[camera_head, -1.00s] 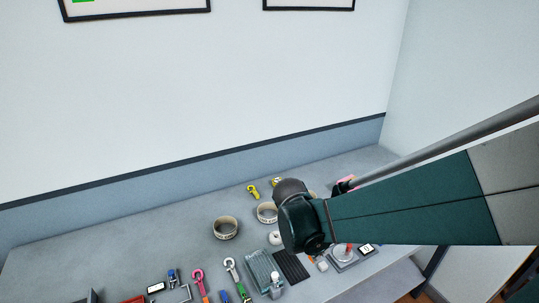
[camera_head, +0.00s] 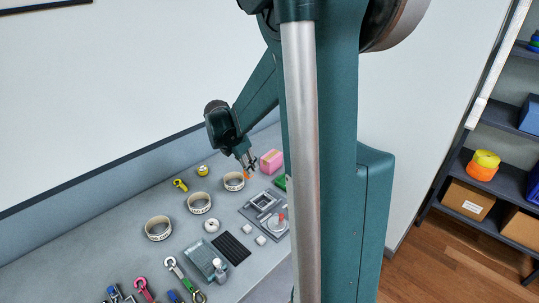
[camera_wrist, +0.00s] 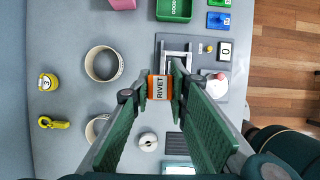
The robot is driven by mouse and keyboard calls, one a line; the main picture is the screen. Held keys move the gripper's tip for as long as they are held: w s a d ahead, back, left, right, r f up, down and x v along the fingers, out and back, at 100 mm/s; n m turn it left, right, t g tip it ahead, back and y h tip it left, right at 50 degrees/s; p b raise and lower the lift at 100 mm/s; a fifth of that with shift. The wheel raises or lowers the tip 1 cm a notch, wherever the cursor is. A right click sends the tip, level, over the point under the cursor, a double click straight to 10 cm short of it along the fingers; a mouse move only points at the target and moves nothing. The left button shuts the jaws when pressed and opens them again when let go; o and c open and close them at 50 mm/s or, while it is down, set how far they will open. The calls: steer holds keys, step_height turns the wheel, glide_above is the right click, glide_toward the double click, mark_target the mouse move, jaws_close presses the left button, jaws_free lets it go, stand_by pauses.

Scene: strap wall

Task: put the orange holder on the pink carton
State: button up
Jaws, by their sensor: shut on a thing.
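The orange holder (camera_wrist: 152,88) has a white label reading "RIVET" and sits between the fingertips of my gripper (camera_wrist: 160,90) in the wrist view. My gripper is shut on it and holds it above the bench. In the head view the holder shows as a small orange patch (camera_head: 247,176) below my gripper (camera_head: 249,163). The pink carton (camera_head: 271,161) stands on the bench just to the right of my gripper in the head view. Only part of the carton (camera_wrist: 122,4) shows at the top edge of the wrist view, apart from the holder.
Several tape rings (camera_head: 158,228) stand on the bench (camera_head: 110,255). A green bin (camera_wrist: 174,10) is right of the carton in the wrist view. A grey scale-like fixture (camera_head: 264,203) is nearby. A yellow clip (camera_wrist: 53,123) lies left. My arm hides the bench's right end.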

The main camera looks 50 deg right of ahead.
steer(key=w+d+p, duration=0.1)
steer(key=w+d, duration=0.3)
steer(key=d, duration=0.4)
steer(key=w+d+r+p, duration=0.1)
steer(key=w+d, duration=0.3)
steer(key=d, duration=0.5)
steer(key=w+d+p, duration=0.1)
steer(key=w+d, duration=0.2)
steer(key=d, duration=0.5)
steer(key=shift+w+d+r, duration=0.15)
steer(key=shift+w+d, duration=0.25)
glide_toward(275, 153)
steer(key=shift+w+d, duration=0.1)
steer(key=shift+d, duration=0.45)
steer(key=shift+f, duration=1.8)
steer(key=shift+f, duration=0.2)
